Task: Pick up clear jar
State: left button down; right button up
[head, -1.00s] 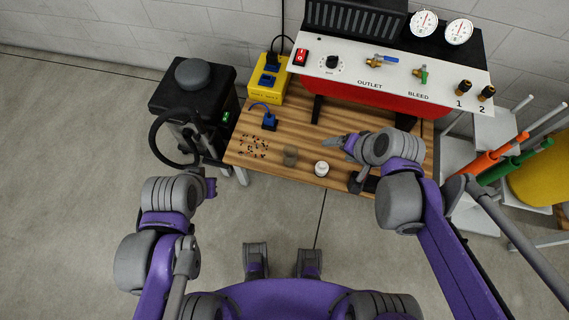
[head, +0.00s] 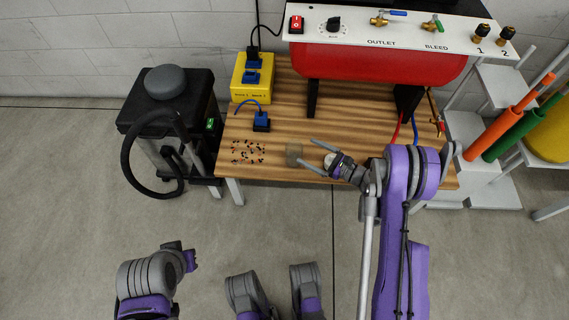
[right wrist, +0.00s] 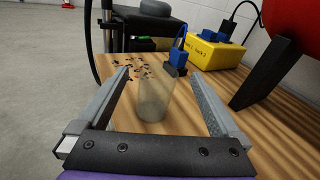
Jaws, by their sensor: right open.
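The clear jar (head: 294,153) is a see-through, greyish cup standing upright near the front edge of the wooden bench. My right gripper (head: 308,153) is open just to its right, fingers pointing at it. In the right wrist view the jar (right wrist: 157,98) shows between the two spread fingers (right wrist: 161,73), with gaps on both sides. I cannot tell whether it is fully inside them. My left gripper (head: 182,257) is low on the left, away from the bench; its jaws are not clear.
Small scattered parts (head: 247,152) lie left of the clear jar, with a blue plug (head: 261,122) behind. A yellow power box (head: 251,80) and red tank (head: 380,64) stand farther back.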

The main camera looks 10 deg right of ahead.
aim_at(288, 144)
jog(key=f, duration=0.1)
jog(key=f+m, duration=0.1)
jog(key=shift+s+d+f+m+t+b, duration=0.3)
jog(key=shift+f+t+b, duration=0.1)
jog(key=shift+a+f, duration=0.1)
jog(key=b+x, duration=0.1)
jog(key=x, duration=0.4)
jog(key=shift+w+a, duration=0.1)
jog(key=shift+w, duration=0.05)
jog(key=b+x, duration=0.1)
jog(key=x, duration=0.4)
jog(key=shift+w+r, duration=0.1)
jog(key=shift+r, duration=0.2)
pick_arm(q)
jog(key=f, duration=0.3)
jog(key=shift+w+a+f, duration=0.1)
jog(key=shift+a, duration=0.3)
pick_arm(e)
grip_shut()
